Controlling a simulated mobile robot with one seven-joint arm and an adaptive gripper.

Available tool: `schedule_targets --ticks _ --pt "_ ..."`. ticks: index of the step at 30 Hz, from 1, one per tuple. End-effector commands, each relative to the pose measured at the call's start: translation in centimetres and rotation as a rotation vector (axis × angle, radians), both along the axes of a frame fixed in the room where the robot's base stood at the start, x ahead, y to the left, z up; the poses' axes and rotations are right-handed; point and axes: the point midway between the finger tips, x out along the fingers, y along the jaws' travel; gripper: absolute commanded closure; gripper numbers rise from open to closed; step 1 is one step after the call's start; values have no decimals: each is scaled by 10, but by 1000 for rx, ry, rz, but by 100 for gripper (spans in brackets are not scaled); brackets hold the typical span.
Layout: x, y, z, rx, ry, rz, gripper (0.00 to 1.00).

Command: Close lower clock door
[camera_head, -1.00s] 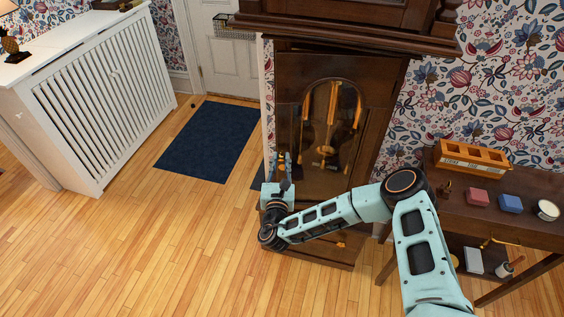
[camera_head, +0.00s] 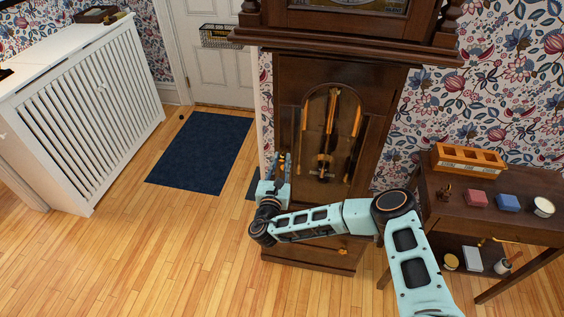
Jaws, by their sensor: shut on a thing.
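The tall dark wood clock stands against the wall in the middle of the head view. Its lower door (camera_head: 371,98) has an arched glass window, with brass weights and a pendulum showing behind it. The door looks close to the case front, but I cannot tell whether it is flush. My gripper (camera_head: 284,164) is at the door's left edge, beside the lower part of the window. It is shut on the door there. The exact grip point is small and partly hidden by the gripper itself.
A side table (camera_head: 432,200) with an orange-brown box (camera_head: 468,161) and small blocks stands close to the clock's right. A white slatted radiator cover (camera_head: 90,115) stands at left. A blue mat (camera_head: 200,150) lies before the white door (camera_head: 222,75). The wooden floor in front is clear.

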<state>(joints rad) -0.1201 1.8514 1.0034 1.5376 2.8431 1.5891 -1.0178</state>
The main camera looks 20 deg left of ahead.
Motion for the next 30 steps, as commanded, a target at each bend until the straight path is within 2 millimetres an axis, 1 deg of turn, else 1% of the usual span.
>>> schedule_targets --ticks 13,14,18,26,30 --pt "0 1 0 0 0 -1 100" --pt "0 1 0 0 0 -1 79" --pt "0 1 0 0 0 -1 64" --pt "0 1 0 0 0 -1 64" --pt "-7 -1 -1 1 1 0 64"
